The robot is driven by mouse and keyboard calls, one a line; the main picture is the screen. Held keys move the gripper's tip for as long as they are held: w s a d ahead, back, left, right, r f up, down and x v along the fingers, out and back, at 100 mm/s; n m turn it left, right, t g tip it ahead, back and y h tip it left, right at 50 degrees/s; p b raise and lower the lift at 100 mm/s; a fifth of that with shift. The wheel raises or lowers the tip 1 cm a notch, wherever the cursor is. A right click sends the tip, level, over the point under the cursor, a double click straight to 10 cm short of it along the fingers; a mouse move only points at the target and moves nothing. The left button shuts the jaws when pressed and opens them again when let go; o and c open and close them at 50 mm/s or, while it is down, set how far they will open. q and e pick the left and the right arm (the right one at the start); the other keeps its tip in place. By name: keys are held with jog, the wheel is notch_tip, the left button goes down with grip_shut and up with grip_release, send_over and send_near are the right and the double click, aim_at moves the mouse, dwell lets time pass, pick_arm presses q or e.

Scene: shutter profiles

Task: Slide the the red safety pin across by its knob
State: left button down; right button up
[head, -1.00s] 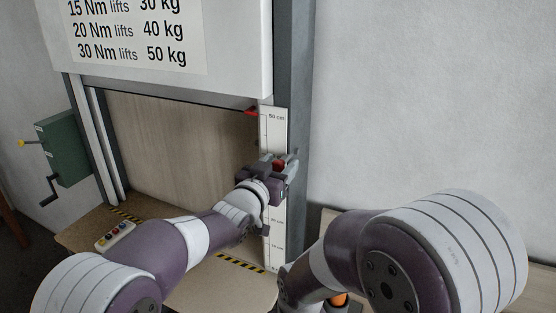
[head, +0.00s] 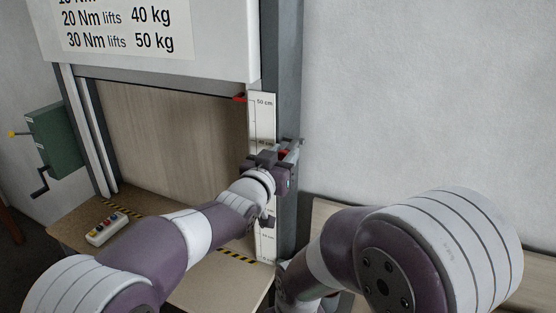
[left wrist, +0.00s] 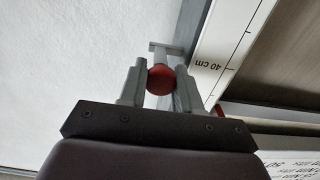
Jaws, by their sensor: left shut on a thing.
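The red knob (left wrist: 160,80) of the safety pin sits between the two grey fingers of my left gripper (left wrist: 158,84) in the left wrist view. The fingers are shut on it from both sides. In the head view the left gripper (head: 287,154) is at the grey door post (head: 286,95), just right of the white scale strip (head: 262,120). Only a little red of the knob shows there. A grey bar with a crosspiece (left wrist: 165,48) shows beyond the knob. My right arm is at the lower right of the head view; its gripper is out of frame.
A wooden shutter panel (head: 170,135) fills the frame left of the post. A red pointer (head: 239,98) is near the 50 cm mark. A green crank box (head: 52,138) is at the left. A button box (head: 107,228) lies on the bench (head: 205,285).

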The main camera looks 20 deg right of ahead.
pick_arm(q)
jog(key=c, duration=1.1)
grip_release()
jog(key=shift+o, duration=1.3)
jog(key=shift+s+d, duration=0.1)
jog(key=shift+s+d+r, duration=0.1)
jog(key=shift+s+d, duration=0.1)
jog(key=shift+w+a, duration=0.2)
jog(key=shift+a, duration=0.1)
jog(key=shift+s+a+b, duration=0.2)
jog(key=shift+a+b, duration=0.05)
jog(key=shift+b, duration=0.1)
jog(key=b+v, duration=0.4)
jog(key=v, duration=0.8)
jog(key=shift+b, duration=0.35)
